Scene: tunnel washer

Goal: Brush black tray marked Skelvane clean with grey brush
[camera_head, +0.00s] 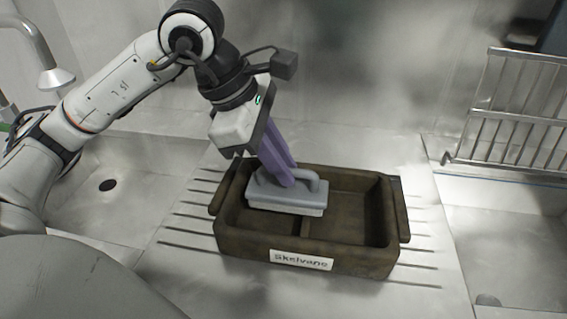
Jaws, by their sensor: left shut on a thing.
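The tray marked Skelvane (237,242) stands on a ribbed drainboard in the head view. It looks dark brown-black, with raised walls, side handles, a low divider and a white label (301,260) on its front. My left gripper (284,180) reaches down from the upper left, its purple fingers shut on the handle of the grey brush (262,190). The brush lies level over the left and middle part of the tray, its pale bristle side down. I cannot tell whether the bristles touch the tray floor. The right part of the tray is empty. My right gripper is not in view.
A sink basin with a drain (108,185) lies at the left, under a faucet (55,77). A metal wire rack (510,115) stands at the right, above another basin (505,240). A bare wall is behind the tray. The drainboard (180,275) around it is clear.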

